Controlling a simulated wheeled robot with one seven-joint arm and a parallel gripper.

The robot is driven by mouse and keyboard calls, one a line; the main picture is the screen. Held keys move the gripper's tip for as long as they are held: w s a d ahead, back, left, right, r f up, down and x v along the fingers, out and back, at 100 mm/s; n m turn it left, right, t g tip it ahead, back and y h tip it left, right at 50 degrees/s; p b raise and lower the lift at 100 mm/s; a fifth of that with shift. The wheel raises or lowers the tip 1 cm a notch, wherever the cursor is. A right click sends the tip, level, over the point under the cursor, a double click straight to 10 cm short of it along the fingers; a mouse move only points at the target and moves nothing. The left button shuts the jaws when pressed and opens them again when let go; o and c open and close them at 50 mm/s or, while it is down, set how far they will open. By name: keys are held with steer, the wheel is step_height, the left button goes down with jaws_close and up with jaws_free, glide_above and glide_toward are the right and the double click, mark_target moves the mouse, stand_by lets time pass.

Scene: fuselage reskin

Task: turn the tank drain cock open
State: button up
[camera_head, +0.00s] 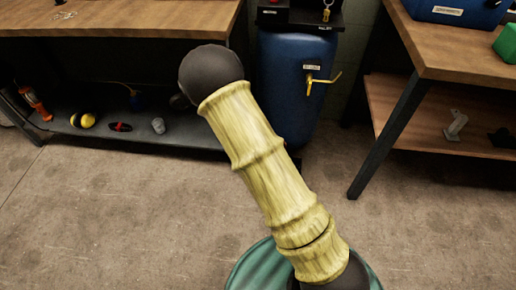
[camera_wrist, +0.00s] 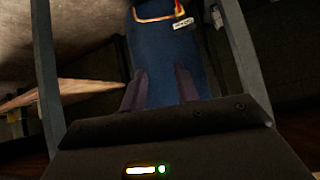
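The blue tank (camera_head: 283,85) stands upright between two benches, partly hidden by my yellow arm. Its yellow drain cock (camera_head: 311,80) sits on the front below a small label, with the handle slanting up to the right. In the wrist view, the blue tank (camera_wrist: 160,50) fills the middle, with a white label (camera_wrist: 183,23) near the top. Yellow and red parts at the top edge are too cropped to identify surely. My gripper (camera_wrist: 161,82) is open and empty, its two dark fingers apart in front of the tank. I cannot make out the gripper in the head view.
A wooden bench (camera_head: 110,20) with a dark lower shelf (camera_head: 185,140) holding small items is at left. Another wooden bench (camera_head: 455,45) with a lower shelf is at right, its dark leg (camera_head: 385,140) near the tank. Bare floor (camera_head: 130,210) lies in front.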

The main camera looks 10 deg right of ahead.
steer(key=w+a+f+n+t+b, duration=0.1)
steer(key=f+t+b, duration=0.3)
steer(key=f+b, duration=0.5)
steer(key=w+a+f+n+t+h+b, duration=0.1)
steer(key=f+t+b, duration=0.3)
steer(key=f+b, duration=0.5)
step_height(320, 180, down, 4)
steer(key=shift+w+a+f+h, duration=0.1)
steer(key=shift+w+a+h, duration=0.2)
steer(key=shift+w+a, duration=0.4)
steer(key=shift+w, duration=0.1)
steer(key=b+x, duration=0.8)
steer(key=x, duration=0.8)
steer(key=shift+w+d, duration=0.15)
steer(key=shift+w, duration=0.15)
steer(key=shift+w+d+r, duration=0.1)
steer(key=shift+w+r, duration=0.15)
steer(key=shift+w, duration=0.05)
jaws_close()
